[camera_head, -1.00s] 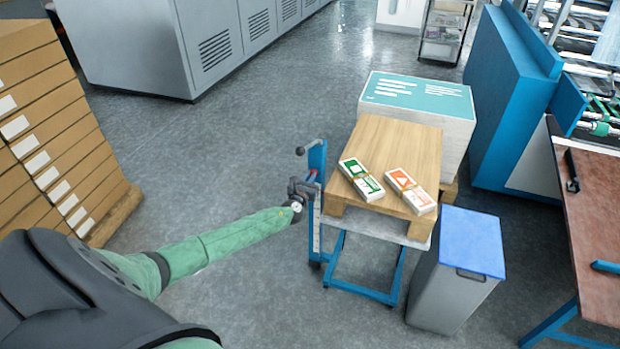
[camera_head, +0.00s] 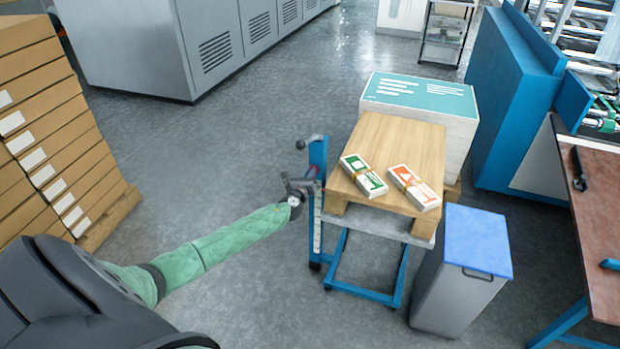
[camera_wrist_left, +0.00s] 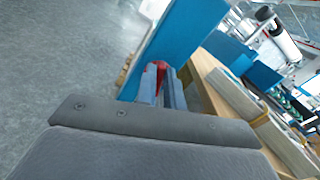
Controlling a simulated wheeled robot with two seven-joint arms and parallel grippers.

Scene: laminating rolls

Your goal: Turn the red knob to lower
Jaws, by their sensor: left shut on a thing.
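The blue lift cart's post (camera_head: 317,195) stands on the left side of the cart, with a wooden pallet (camera_head: 408,150) on its platform. The red knob (camera_wrist_left: 162,69) shows in the left wrist view, between the fingers of my left gripper (camera_wrist_left: 160,85), against the blue post. In the head view my left gripper (camera_head: 307,187) is at the post's upper part, shut on the knob, which it mostly hides. My right gripper is not in view.
Two banded packs, green (camera_head: 364,176) and orange (camera_head: 414,187), lie on the pallet. A grey bin with a blue lid (camera_head: 474,240) stands right of the cart. Stacked boxes (camera_head: 50,140) stand at left. The floor between is clear.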

